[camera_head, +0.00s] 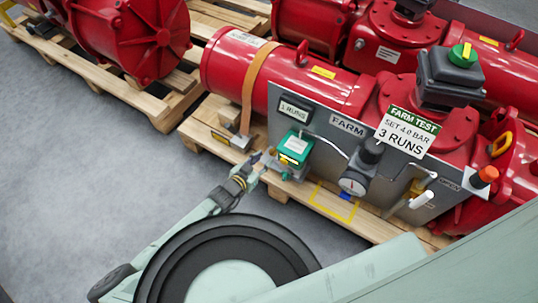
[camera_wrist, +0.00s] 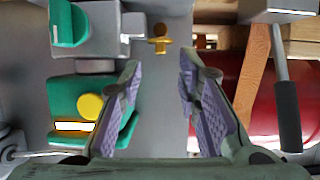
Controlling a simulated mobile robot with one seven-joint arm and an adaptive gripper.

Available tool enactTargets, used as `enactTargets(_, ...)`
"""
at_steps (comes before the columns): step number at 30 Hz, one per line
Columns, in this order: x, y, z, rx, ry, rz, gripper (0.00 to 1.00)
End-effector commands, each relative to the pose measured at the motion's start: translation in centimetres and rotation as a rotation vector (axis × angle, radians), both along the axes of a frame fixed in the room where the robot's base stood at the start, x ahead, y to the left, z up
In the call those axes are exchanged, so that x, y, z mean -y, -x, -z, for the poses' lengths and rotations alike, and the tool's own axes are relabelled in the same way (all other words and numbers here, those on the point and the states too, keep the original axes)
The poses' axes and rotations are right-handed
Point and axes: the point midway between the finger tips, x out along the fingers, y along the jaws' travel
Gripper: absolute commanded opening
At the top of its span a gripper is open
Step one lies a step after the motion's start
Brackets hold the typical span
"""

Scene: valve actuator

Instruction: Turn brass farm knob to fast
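A small brass knob (camera_wrist: 160,40) shows in the wrist view at top centre. It projects from a grey surface, beyond and between my fingertips. My gripper (camera_wrist: 159,68) is open, its purple-padded fingers apart with nothing between them. In the head view my gripper (camera_head: 268,163) is just left of the green box (camera_head: 297,146) on the grey panel. The brass knob cannot be made out there. In the wrist view the green box (camera_wrist: 62,98) with a yellow round part is left of the left finger. I cannot read any fast mark.
The grey FARM panel (camera_head: 330,155) carries a gauge (camera_head: 353,184) and a white-handled lever (camera_head: 423,199). Red actuators stand on wooden pallets behind. In the wrist view a black-handled rod (camera_wrist: 287,112) is right of my fingers. Grey floor (camera_head: 90,180) is open at left.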

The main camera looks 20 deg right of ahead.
Motion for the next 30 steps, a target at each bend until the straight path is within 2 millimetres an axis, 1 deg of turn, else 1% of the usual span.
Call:
enactTargets(1,0.9,-0.5,0.5,0.0,0.001,0.002,0.31)
enactTargets(3,1.7,-1.1,0.9,-0.001,0.0,0.002,0.31)
enactTargets(7,2.9,-2.1,1.5,0.0,0.0,0.001,0.31)
enactTargets(12,3.5,-2.6,1.8,0.0,0.0,0.0,0.31)
enactTargets(20,3.6,-2.7,1.8,0.0,0.0,0.0,0.31)
enactTargets(30,3.5,-2.7,1.8,0.0,0.0,0.0,0.08)
